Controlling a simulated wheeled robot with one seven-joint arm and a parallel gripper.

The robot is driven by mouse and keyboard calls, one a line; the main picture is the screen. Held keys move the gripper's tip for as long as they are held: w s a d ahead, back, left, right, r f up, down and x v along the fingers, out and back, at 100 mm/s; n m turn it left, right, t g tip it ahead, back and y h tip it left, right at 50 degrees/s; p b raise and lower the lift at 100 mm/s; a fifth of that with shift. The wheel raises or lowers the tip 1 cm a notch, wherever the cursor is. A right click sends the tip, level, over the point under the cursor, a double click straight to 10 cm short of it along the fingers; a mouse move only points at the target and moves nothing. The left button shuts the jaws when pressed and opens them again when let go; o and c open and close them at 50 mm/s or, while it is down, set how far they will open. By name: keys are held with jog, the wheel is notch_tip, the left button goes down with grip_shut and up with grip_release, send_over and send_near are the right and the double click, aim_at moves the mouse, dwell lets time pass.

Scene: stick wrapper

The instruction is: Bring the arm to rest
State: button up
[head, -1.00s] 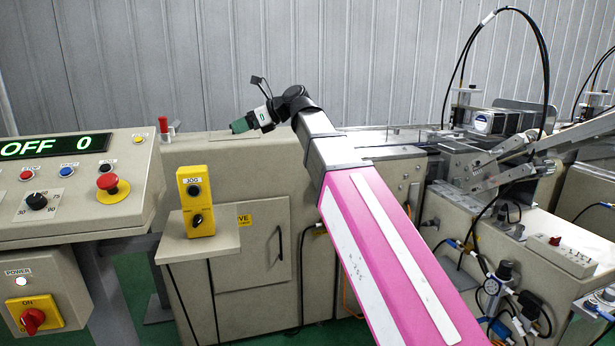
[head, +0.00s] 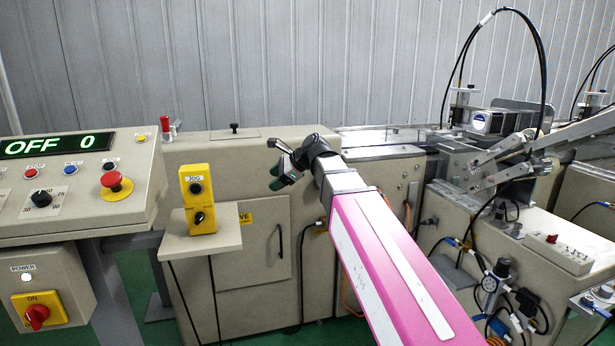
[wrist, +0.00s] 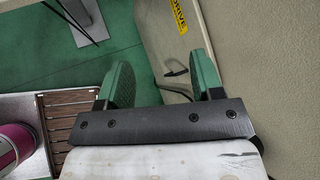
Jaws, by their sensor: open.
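My gripper (head: 277,168) is in front of the beige machine's upper body in the head view, at the end of my pink arm. In the wrist view, the two green fingers of my gripper (wrist: 160,85) stand apart with nothing between them. The gripper is open and empty. Beyond the fingers, the wrist view shows green floor (wrist: 40,55) and the beige machine side with a yellow label (wrist: 178,14).
A control panel (head: 70,215) reading OFF 0 stands at the left, with a red stop button (head: 111,180). A yellow JOG box (head: 198,200) sits on a small shelf. The wrapping machine (head: 235,150) fills the back. Metal linkages (head: 510,165) and cables are at the right.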

jog(key=s+d+f+n+g+h, duration=0.1)
jog(key=s+d+f+n+h, duration=0.2)
jog(key=d+f, duration=0.6)
jog(key=s+d+f+n+h, duration=0.3)
jog(key=s+d+f+n, duration=0.3)
jog(key=d+f, duration=0.4)
jog(key=s+d+f+n+g+h, duration=0.1)
jog(key=s+d+f+n+h, duration=0.2)
jog(key=f, duration=1.6)
jog(key=s+d+n, duration=0.1)
jog(key=d+n, duration=0.2)
jog(key=d, duration=0.3)
jog(key=shift+s+d+f+g+h, duration=0.25)
jog(key=shift+d+f+g+h, duration=0.05)
jog(key=shift+d+f, duration=0.05)
